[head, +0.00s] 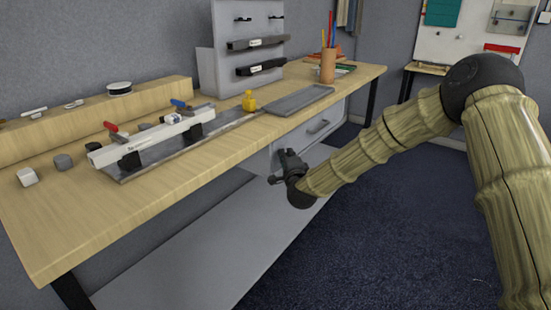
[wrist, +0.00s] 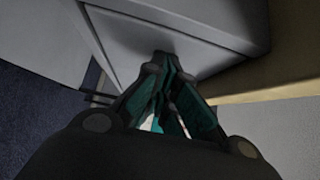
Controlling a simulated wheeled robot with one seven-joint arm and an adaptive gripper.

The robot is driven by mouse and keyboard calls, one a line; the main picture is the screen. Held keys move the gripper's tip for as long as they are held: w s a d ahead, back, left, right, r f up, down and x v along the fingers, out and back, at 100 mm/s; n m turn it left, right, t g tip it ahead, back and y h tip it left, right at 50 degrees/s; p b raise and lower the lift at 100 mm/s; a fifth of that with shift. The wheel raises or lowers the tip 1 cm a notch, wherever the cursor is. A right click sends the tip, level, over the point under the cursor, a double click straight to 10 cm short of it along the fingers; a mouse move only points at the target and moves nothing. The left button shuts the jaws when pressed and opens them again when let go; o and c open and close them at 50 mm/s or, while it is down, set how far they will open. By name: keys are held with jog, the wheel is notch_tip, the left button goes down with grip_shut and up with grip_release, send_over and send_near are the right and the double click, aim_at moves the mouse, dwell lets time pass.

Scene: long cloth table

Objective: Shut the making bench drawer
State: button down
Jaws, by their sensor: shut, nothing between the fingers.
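The making bench (head: 120,185) has a wooden top, with a grey drawer unit (head: 318,130) under its right half. An upper drawer front there carries a bar handle (head: 319,126). My gripper (head: 281,164) is shut and empty, low at the left end of the unit, below the bench top's front edge. In the wrist view its fingertips (wrist: 162,62) meet at or very close to a flat grey panel (wrist: 150,35); I cannot tell whether they touch it. Dark seams edge this panel. My gripper hides part of the unit, and how far any drawer stands out is unclear.
A grey lower shelf (head: 190,255) runs under the bench. On top are a rail with clamps (head: 150,140), a yellow bottle (head: 249,101), a grey tray (head: 290,101) and a pencil cup (head: 328,66). The blue carpet (head: 400,220) in front is clear.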

jog(key=shift+w+a+r, duration=0.1)
jog(key=shift+a+r, duration=0.05)
jog(key=shift+a, duration=0.05)
dwell(0.3)
